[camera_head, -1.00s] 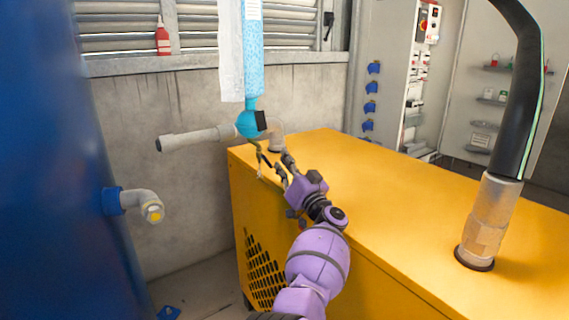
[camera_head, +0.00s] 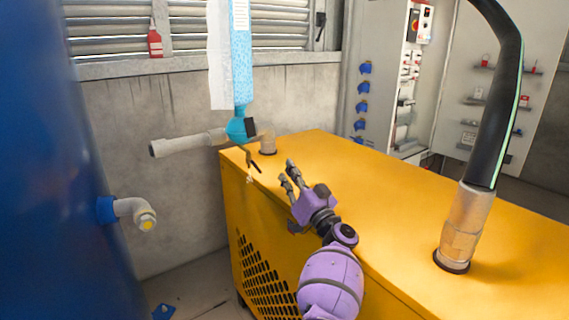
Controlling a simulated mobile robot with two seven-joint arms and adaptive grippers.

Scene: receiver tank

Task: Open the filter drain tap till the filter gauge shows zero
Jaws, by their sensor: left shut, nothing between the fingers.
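The light blue filter (camera_head: 241,75) hangs upright at the wall, with a darker blue bowl (camera_head: 237,131) at its bottom. A black part (camera_head: 252,127) sits on the bowl's right side; I cannot see a dial face or reading. Below the bowl hangs a small drain tap (camera_head: 247,156) with a thin dark lever; I cannot tell how far it is turned. My left gripper (camera_head: 287,173), on the purple arm, is shut and empty above the yellow cabinet's near edge. It is to the right of the tap and apart from it. My right gripper is out of view.
A grey pipe (camera_head: 188,143) runs left from the filter. The yellow cabinet (camera_head: 390,200) fills the middle and right, with a black hose (camera_head: 497,110) rising from it. A blue tank (camera_head: 45,180) with an outlet elbow (camera_head: 134,209) stands at left.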

